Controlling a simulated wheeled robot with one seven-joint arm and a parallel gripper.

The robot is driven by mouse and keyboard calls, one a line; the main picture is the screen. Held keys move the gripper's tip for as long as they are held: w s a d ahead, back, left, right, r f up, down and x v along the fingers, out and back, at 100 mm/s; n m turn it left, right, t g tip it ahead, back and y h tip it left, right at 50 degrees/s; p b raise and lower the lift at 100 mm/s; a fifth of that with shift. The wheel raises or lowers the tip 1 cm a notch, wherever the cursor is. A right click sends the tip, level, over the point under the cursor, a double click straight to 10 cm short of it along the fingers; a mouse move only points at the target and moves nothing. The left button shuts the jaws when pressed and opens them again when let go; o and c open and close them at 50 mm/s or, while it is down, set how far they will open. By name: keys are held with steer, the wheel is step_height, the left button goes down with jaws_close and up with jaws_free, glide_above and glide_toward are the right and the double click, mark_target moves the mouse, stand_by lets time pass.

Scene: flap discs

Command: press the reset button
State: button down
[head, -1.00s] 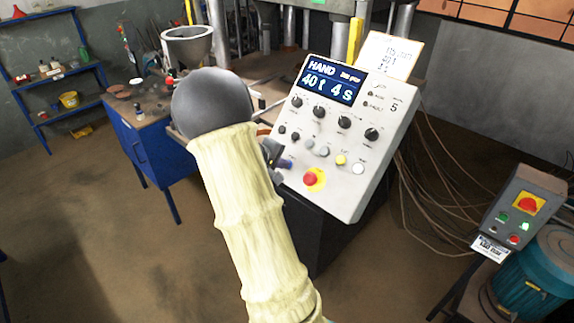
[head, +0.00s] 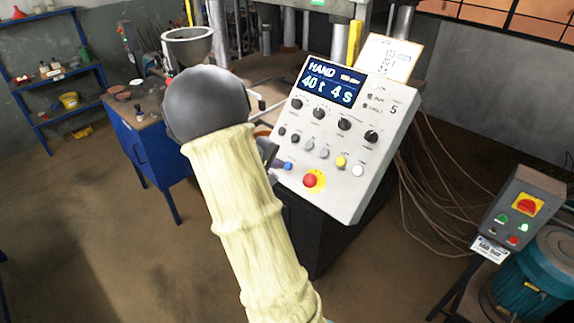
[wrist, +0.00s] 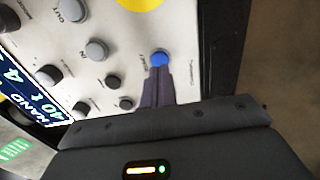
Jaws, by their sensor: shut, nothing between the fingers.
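The blue button (head: 288,166) sits at the lower left of the sloped control panel (head: 345,190). I take it for the reset button, though its label is too small to read surely. It also shows in the wrist view (wrist: 160,58), just beyond my fingertips. My gripper (wrist: 157,73) is shut and empty, its fingers pointing at the button. In the head view my gripper (head: 273,157) is mostly hidden behind my arm, at the panel's left edge. A small gap seems to separate the fingertips from the button.
A red button on a yellow disc (head: 310,181) is right of the blue one. Grey, yellow (head: 341,161) and white (head: 358,169) buttons and black knobs are close by. The screen (head: 331,82) reads HAND, 40 t, 4 s. A blue cabinet (head: 150,155) stands behind to the left.

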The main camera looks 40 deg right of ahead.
steer(key=p+v, duration=0.1)
steer(key=v, duration=0.4)
steer(key=shift+s+a, duration=0.1)
stand_by(0.4)
stand_by(0.4)
steer(key=s+a+f+y, duration=0.1)
steer(key=s+a+y, duration=0.2)
steer(key=a, duration=0.6)
steer(key=s+a+f+t+y, duration=0.1)
steer(key=s+a+y, duration=0.2)
steer(key=s+a, duration=0.2)
steer(key=s+a+f+m+t+y, duration=0.1)
steer(key=s+a+y, duration=0.3)
steer(key=a, duration=0.8)
steer(key=shift+s+a, duration=0.25)
steer(key=shift+a, duration=0.05)
